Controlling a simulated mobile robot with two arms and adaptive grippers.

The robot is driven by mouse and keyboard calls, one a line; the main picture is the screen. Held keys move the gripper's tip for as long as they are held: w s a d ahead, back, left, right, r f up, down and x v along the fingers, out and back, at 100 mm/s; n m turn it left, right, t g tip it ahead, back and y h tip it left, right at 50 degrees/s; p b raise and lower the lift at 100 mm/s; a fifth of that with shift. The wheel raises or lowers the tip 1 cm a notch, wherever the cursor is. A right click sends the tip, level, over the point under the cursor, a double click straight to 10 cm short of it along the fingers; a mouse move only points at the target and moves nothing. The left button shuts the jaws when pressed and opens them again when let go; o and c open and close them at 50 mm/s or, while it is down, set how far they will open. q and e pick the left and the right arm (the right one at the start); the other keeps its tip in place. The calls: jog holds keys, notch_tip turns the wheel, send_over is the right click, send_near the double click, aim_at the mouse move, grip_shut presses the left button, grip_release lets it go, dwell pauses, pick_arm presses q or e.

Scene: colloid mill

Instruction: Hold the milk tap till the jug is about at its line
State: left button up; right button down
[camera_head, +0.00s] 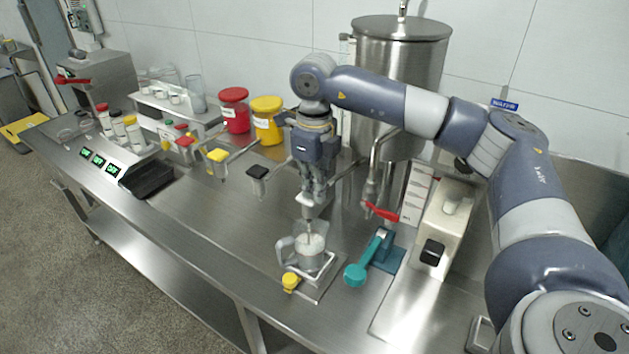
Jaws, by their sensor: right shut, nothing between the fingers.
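A clear jug (309,252) with a handle on its left stands on a small metal stand near the counter's front edge. White liquid shows inside it; I cannot make out its line or exact level. A pale tap end (309,212) is above the jug, on a pipe from the tall steel tank (398,68). A thin pale streak shows between tap and jug. My right gripper (314,193) points down, shut and empty, directly over the tap; it hides the tap's upper part, and contact is likely but unclear. My left gripper is not in view.
A red-levered tap (380,211), a teal tool (368,262) and a pale device (442,228) stand right of the jug. A yellow knob (290,282) is at its front left. Red (235,110) and yellow (267,120) tubs stand behind.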

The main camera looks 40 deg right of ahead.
jog(key=shift+s+f, duration=0.1)
jog(key=shift+f, duration=0.05)
dwell(0.4)
jog(key=r+p, duration=0.1)
jog(key=r, duration=0.1)
jog(key=r+p, duration=0.2)
jog(key=r, duration=0.1)
jog(key=shift+w+p, duration=0.2)
jog(key=shift+p, duration=0.1)
jog(key=shift+r+b, duration=0.65)
jog(key=shift+b, duration=0.35)
notch_tip(320, 180, up, 8)
jog(key=shift+s, duration=0.1)
